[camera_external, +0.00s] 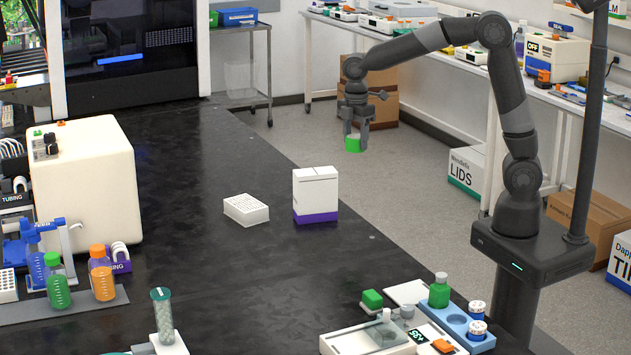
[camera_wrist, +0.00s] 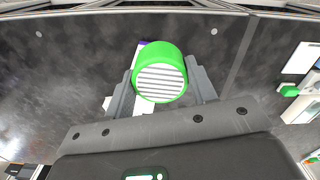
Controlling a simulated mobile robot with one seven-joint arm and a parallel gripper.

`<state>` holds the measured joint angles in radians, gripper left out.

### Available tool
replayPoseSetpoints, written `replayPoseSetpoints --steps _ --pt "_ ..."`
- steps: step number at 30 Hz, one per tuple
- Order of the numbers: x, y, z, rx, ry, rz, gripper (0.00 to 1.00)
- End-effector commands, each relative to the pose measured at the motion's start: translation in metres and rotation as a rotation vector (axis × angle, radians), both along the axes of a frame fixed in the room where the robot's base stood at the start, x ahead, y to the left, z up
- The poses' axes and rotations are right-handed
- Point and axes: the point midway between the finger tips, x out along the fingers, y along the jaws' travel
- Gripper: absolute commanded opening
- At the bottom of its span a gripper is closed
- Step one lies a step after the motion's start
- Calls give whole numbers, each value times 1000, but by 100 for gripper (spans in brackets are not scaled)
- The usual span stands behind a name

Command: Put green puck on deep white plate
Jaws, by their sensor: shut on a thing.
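The green puck (camera_external: 354,144) is held between the fingers of my gripper (camera_external: 356,128), well above surface height and out past the dark bench's right edge in the external view. In the wrist view the puck (camera_wrist: 158,58) sits between both fingers, with its white ribbed face toward the camera. A deep white plate (camera_external: 246,209) with a grid of wells lies on the dark bench, to the lower left of my gripper and apart from it. In the wrist view, white patches show behind the fingers; I cannot tell surely what they are.
A tall white box with a purple base (camera_external: 316,195) stands just right of the plate. A large cream instrument (camera_external: 87,180) and bottles (camera_external: 102,272) are at the left. A blue rack (camera_external: 455,320) and small items crowd the front right. Bench around the plate is mostly clear.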

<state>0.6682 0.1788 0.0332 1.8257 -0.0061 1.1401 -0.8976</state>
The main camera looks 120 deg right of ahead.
Motion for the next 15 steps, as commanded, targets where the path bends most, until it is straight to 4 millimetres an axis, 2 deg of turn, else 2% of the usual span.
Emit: replayPoseSetpoints --steps 8,15 --pt "55 -34 5 0 -4 74 28" --pt "109 -74 4 2 -5 132 28"
